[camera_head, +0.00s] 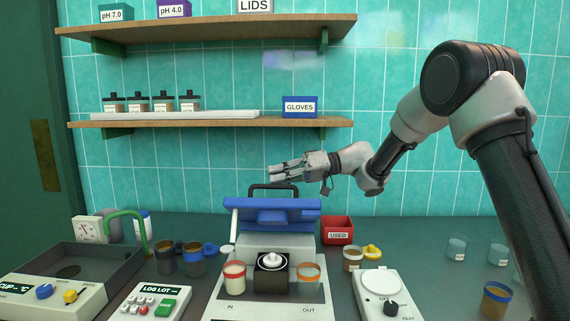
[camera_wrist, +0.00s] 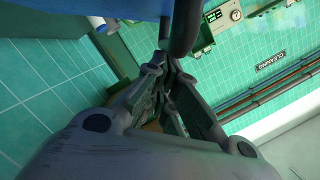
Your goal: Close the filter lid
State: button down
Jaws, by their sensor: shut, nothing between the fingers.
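The blue filter lid (camera_head: 290,216) stands raised at the back of the grey filter machine (camera_head: 280,243), with its black bar handle (camera_head: 252,194) on top. A pale arm runs along its left side. My gripper (camera_head: 271,173) is shut and empty, pointing left just above the handle. In the wrist view the shut fingertips of my gripper (camera_wrist: 163,62) lie close to the dark handle (camera_wrist: 187,25), and the blue lid (camera_wrist: 90,8) fills the top edge. I cannot tell whether the fingers touch the handle.
A black holder (camera_head: 271,274) sits at the machine's front between a red-banded cup (camera_head: 234,277) and an orange-banded cup (camera_head: 308,276). A red USED bin (camera_head: 337,231) stands to the right. A shelf (camera_head: 215,123) with a blue GLOVES box (camera_head: 300,107) is above.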

jog(key=s+f+n+t, duration=0.1)
jog(key=s+f+n, duration=0.3)
jog(key=s+f, duration=0.4)
jog(key=shift+s+f+n+t+h, duration=0.2)
jog(key=shift+s+n+t+h, duration=0.15)
jog(key=shift+s, duration=0.95)
